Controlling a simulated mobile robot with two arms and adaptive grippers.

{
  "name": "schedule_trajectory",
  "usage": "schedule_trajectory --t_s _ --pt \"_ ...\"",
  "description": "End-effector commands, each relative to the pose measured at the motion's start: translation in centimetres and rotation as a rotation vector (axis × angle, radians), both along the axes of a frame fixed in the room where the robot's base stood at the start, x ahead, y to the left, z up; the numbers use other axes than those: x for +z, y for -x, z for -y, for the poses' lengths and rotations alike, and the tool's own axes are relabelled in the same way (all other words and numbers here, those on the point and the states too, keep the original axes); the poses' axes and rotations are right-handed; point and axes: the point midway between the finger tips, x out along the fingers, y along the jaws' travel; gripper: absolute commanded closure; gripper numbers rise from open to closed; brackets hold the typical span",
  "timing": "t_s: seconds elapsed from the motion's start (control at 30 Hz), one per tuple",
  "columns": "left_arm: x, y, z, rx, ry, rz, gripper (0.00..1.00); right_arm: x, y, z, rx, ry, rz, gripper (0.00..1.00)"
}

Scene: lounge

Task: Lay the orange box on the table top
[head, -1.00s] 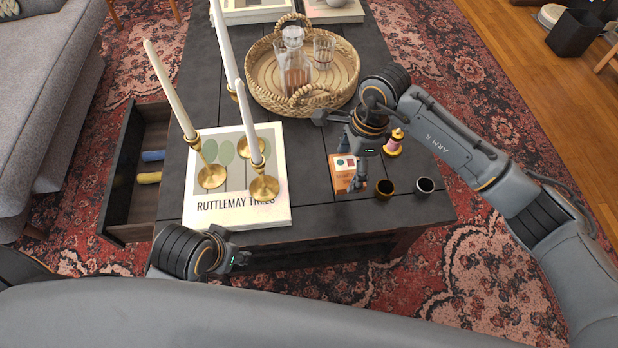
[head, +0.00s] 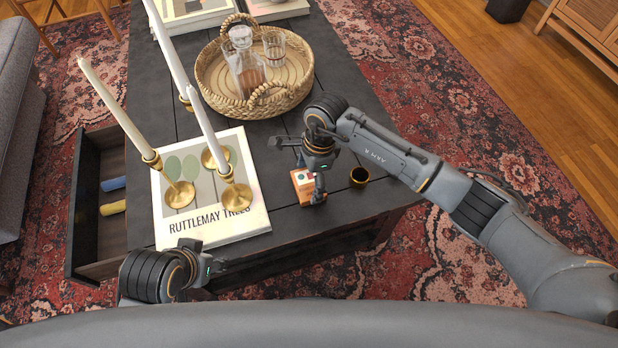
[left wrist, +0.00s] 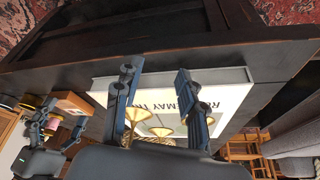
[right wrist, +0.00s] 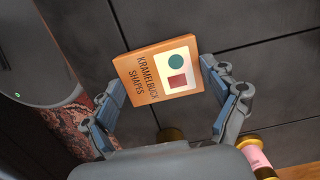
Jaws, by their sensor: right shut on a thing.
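The orange box (head: 302,186), lettered "KRAMELBUCK SHAPES" on its pale orange cover, is at the near right part of the dark table top (head: 290,222). My right gripper (head: 317,186) comes down from above and is shut on it. In the right wrist view the box (right wrist: 150,88) sits between the two fingers, cover towards the camera and slightly tilted in the picture. I cannot tell whether its underside touches the table. My left gripper (left wrist: 157,72) is open and empty, its fingers apart, near the table's front edge by the big book.
A book (head: 205,226) bears brass candlesticks with tall candles. A wicker tray (head: 207,80) holds a decanter and glass. An open drawer (head: 90,235) juts out left.

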Motion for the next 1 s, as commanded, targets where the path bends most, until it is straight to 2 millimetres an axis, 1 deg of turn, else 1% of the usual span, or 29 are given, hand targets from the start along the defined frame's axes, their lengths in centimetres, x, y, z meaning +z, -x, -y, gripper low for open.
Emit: schedule_trajectory --t_s 0.17,0.53,0.57,0.6,1.0 --pt "0.0 -0.1 0.0 0.000 0.001 0.004 0.60 0.1 0.0 0.0 0.000 -0.001 0.001 0.48" --pt "0.2 -1.0 0.2 -0.003 0.009 0.048 0.60 -0.1 0.0 0.0 0.000 -0.001 0.001 0.48" --pt "0.3 -1.1 0.3 -0.003 0.009 0.051 0.60 -0.1 0.0 0.0 0.000 -0.001 0.001 0.08" --pt "0.3 -1.1 0.3 -0.003 0.009 0.052 0.60 -0.1 0.0 0.0 0.000 -0.001 0.000 0.00" --pt "0.3 -1.1 0.3 -0.005 0.011 0.051 0.60 -0.1 0.0 0.0 0.000 -0.001 0.000 0.00"
